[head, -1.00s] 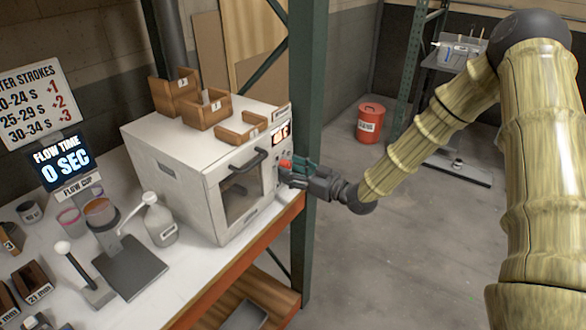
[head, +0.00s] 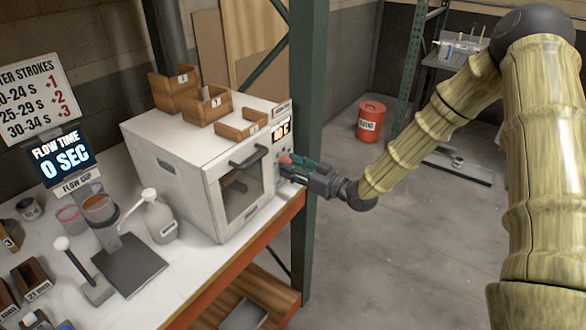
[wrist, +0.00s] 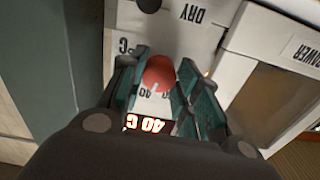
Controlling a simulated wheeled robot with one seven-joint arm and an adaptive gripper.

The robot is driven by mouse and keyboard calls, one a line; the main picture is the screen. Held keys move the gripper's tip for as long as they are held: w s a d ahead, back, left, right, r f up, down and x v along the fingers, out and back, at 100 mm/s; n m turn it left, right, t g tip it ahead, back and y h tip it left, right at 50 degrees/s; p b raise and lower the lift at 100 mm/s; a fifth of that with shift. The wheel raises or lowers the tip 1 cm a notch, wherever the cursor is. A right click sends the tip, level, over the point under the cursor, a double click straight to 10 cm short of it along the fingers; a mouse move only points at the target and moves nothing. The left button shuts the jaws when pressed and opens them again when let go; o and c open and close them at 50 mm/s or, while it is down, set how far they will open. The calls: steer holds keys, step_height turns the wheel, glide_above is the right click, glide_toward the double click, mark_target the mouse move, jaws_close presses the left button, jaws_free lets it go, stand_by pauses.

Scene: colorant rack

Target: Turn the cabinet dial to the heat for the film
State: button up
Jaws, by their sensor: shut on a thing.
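The white cabinet (head: 180,165) stands on the bench, with a glass door and a black handle. Its display (head: 281,130) appears to read 40 C, and the reading is clearer in the wrist view (wrist: 148,124). The red dial (wrist: 158,74), with a pale pointer line, is on the front panel among small printed marks partly covered by the fingers. My gripper (head: 291,164) is at the right side of the cabinet front. In the wrist view its green fingers (wrist: 160,82) are shut on the dial, one on each side.
Several wooden holders (head: 205,104) sit on top of the cabinet. A pump bottle (head: 160,218) and a flow cup stand (head: 129,264) are left of it. A green rack post (head: 307,130) rises close behind my gripper. A red bin (head: 370,122) stands on open floor.

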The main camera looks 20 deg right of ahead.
steer(key=o, duration=1)
steer(key=shift+d, duration=0.1)
steer(key=v, duration=1.2)
steer(key=shift+w, duration=0.1)
